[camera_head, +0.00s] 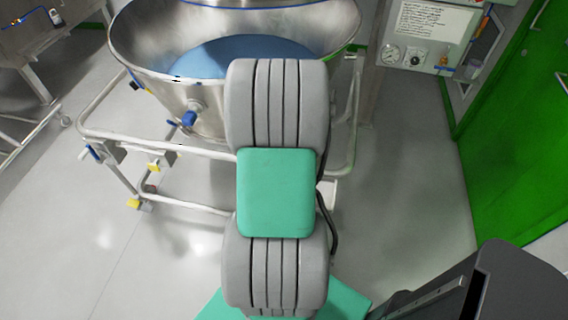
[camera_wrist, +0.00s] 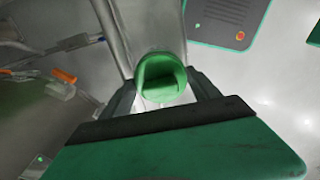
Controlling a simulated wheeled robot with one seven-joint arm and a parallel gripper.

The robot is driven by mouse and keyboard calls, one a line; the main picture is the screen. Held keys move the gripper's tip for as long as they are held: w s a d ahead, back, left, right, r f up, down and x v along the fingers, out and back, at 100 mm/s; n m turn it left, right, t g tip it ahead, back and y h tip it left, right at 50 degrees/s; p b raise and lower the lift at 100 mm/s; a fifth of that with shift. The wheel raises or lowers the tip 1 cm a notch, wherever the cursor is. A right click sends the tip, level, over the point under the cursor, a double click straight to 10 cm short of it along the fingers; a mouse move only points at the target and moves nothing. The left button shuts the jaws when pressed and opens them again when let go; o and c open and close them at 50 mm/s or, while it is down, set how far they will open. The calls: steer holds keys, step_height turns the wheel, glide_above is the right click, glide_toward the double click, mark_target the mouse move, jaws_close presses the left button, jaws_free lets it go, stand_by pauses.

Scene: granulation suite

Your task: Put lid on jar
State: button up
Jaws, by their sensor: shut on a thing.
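In the wrist view my gripper (camera_wrist: 162,88) is shut on a small green hollow, cup-like piece (camera_wrist: 161,77), which looks like the lid. It sits between the two dark fingertips, with its rounded opening facing the camera. I cannot make out a jar for certain in either view. In the head view my own grey and green arm fills the middle and hides the gripper and whatever lies beyond it.
A large steel bowl (camera_head: 150,50) with blue inside stands on a white-railed wheeled frame (camera_head: 95,133). A green door (camera_head: 520,150) and a gauge panel (camera_head: 415,55) are at right. The wrist view shows a grey panel (camera_wrist: 222,14) and orange-ended fittings (camera_wrist: 62,76).

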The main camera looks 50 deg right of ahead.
steer(key=shift+f+b, duration=0.3)
steer(key=shift+f, duration=0.2)
steer(key=o, duration=1.5)
steer(key=shift+o, duration=0.2)
step_height(320, 180, up, 8)
steer(key=shift+f, duration=0.1)
